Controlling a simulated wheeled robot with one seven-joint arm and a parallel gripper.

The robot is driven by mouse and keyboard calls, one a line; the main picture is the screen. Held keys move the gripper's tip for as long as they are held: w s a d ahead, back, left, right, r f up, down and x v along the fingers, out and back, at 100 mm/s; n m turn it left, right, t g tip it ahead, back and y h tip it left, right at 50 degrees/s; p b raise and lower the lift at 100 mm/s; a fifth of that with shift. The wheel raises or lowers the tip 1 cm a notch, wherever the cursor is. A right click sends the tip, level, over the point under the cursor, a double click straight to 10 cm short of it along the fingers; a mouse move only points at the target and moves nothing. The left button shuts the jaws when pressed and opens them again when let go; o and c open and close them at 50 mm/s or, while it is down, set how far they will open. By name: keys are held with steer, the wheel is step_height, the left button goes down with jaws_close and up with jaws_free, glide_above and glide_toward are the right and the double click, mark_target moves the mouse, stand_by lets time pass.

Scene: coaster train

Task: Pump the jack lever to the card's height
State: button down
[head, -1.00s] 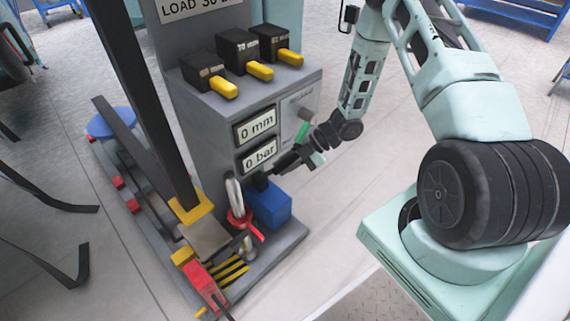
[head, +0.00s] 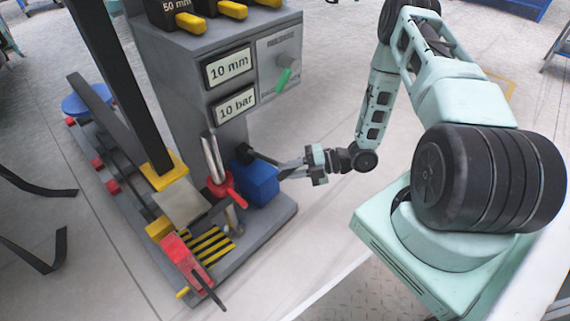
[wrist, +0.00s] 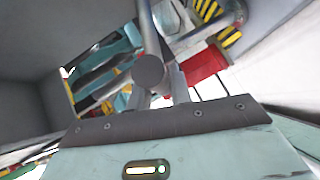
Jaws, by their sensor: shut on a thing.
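The jack lever (head: 262,157) is a dark bar reaching right from the blue pump block (head: 257,184) at the machine's foot. It slopes slightly down toward its outer end. My gripper (head: 292,168) is shut on that outer end. In the wrist view, the lever (wrist: 148,72) is a grey rod with a round end between my fingers. The upper display (head: 229,66) reads 10 mm and the lower display (head: 236,104) reads 10 bar.
A green-handled knob (head: 284,77) is on the panel beside the displays. A red valve handle (head: 222,187) stands left of the pump block. Yellow-handled blocks (head: 190,21) line the machine's upper ledge.

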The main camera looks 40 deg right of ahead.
steer(key=shift+s+d+f, duration=0.1)
steer(key=shift+s+f, duration=0.15)
steer(key=shift+f, duration=0.8)
steer(key=c, duration=1.3)
jaws_free()
steer(key=shift+o, duration=0.2)
steer(key=p+v, duration=0.5)
steer(key=v, duration=1.2)
steer(key=shift+d, duration=0.15)
steer(key=shift+s, duration=0.15)
